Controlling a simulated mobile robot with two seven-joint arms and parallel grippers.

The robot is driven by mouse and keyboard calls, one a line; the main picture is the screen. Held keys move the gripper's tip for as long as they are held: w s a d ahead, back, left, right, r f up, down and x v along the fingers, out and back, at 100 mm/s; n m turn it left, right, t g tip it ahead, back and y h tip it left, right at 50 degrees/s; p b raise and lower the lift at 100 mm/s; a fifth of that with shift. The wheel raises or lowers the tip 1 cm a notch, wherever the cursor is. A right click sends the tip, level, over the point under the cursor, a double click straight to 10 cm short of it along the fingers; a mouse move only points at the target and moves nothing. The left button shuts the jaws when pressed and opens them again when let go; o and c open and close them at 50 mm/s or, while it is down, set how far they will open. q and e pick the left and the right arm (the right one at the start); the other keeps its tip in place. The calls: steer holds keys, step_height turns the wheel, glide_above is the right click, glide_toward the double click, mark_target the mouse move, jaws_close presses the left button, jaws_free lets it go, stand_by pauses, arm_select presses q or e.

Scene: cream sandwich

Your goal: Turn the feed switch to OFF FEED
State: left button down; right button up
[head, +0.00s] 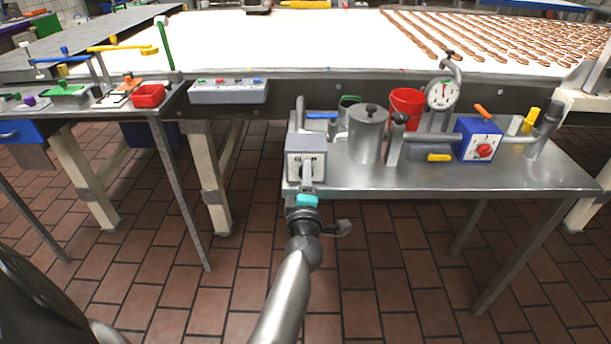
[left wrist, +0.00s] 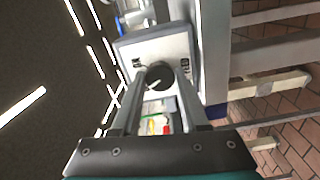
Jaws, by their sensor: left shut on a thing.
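The feed switch is a grey box (head: 293,143) at the left end of the steel side table, with lettering on its front too small to read in the head view. In the left wrist view its pale face (left wrist: 178,43) carries a round black knob (left wrist: 160,72) with a white pointer mark; dark letters flank the knob and are only partly legible. My left gripper (head: 307,172) reaches up to the box front. Its fingers, also in the left wrist view (left wrist: 157,90), are shut on the knob, one on each side. The head view hides the knob behind the gripper. My right gripper is not in view.
The steel table (head: 350,180) also bears a metal pot (head: 367,135), a red bucket (head: 406,105), a dial gauge (head: 442,95) and a blue box with a red knob (head: 483,140). A grey button panel (head: 228,91) hangs on the conveyor's edge. Floor in front is clear.

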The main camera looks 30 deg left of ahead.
arm_select(q)
steer(key=shift+n, duration=0.8)
steer(key=shift+c, duration=2.1)
jaws_free()
